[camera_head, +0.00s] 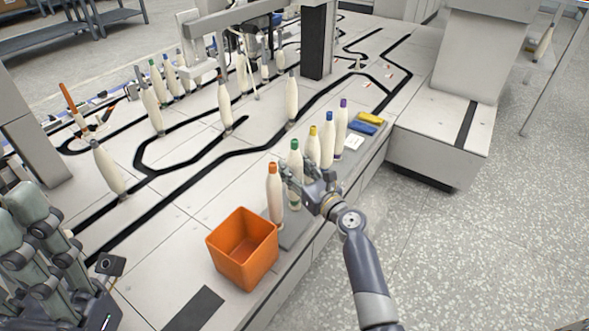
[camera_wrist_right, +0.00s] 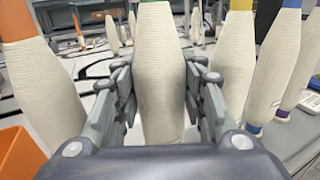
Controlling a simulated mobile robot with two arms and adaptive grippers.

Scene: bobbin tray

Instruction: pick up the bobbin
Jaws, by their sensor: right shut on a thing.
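A row of white bobbins stands along the conveyor's near right edge. The green-topped bobbin (camera_head: 295,160) stands upright, and my right gripper (camera_head: 297,181) is shut on it. In the right wrist view this bobbin (camera_wrist_right: 161,75) fills the space between the two fingers, its top cut off by the upper edge. The orange-topped bobbin (camera_head: 274,195) stands beside it on the left. The yellow-topped (camera_head: 313,148), blue-topped (camera_head: 327,142) and purple-topped (camera_head: 341,130) bobbins stand on the other side. My left gripper (camera_head: 40,225) shows partly at the lower left; its jaw opening is unclear.
An orange bin (camera_head: 243,248), looking empty, stands close to the row's near end. More bobbins stand along the black tracks.

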